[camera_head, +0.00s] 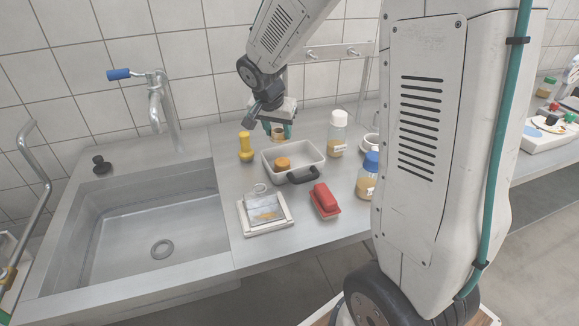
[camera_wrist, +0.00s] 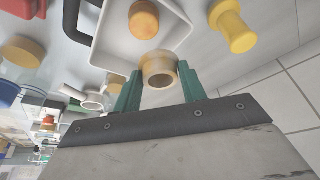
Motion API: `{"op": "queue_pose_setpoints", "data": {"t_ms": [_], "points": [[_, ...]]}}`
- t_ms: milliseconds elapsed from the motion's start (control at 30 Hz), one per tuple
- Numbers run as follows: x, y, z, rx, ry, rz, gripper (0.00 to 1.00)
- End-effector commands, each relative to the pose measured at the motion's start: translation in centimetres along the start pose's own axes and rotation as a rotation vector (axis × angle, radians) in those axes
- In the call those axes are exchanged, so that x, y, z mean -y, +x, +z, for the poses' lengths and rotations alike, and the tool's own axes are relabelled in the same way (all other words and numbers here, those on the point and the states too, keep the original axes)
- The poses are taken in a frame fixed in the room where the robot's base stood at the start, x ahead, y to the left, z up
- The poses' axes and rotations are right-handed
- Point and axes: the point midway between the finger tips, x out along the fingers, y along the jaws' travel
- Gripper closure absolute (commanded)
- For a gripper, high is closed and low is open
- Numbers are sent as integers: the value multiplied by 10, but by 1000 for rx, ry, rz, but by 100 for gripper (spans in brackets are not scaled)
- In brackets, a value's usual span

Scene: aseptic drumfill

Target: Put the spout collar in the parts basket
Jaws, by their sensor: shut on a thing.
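The spout collar is a short tan ring (camera_wrist: 159,81) with an open middle, held between the green fingers of my gripper (camera_wrist: 156,88). In the head view the collar (camera_head: 278,135) shows below my gripper (camera_head: 279,130), at the back edge of the parts basket (camera_head: 307,156). The basket is a cream, open tray with a black handle at its front. In the wrist view the collar overlaps the near rim of the basket (camera_wrist: 112,45). It appears above the basket's back rim; its exact height is unclear. An orange round piece (camera_head: 283,163) lies inside the basket.
A yellow spool-shaped piece (camera_head: 246,147) stands left of the basket. A white-capped bottle (camera_head: 337,134) and a blue-capped jar (camera_head: 368,178) stand to the right. A red block (camera_head: 325,201) and a white tray with a pouch (camera_head: 265,211) are in front. The sink (camera_head: 150,230) is left.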

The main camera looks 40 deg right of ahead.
Motion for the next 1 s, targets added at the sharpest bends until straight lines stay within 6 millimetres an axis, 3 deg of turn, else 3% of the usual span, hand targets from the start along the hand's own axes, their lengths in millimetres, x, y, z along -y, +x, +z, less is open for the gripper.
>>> {"op": "queue_pose_setpoints", "data": {"t_ms": [33, 100, 233, 500, 900, 1000], "points": [[-19, 3, -11, -6, 81, 33, 84], [-37, 5, -20, -13, 177, 69, 84], [-56, 12, -25, -22, 270, 109, 84], [-57, 56, -8, -22, 282, 114, 84], [-56, 98, 9, -24, 279, 111, 84], [-56, 100, 9, -25, 281, 110, 84]]}}
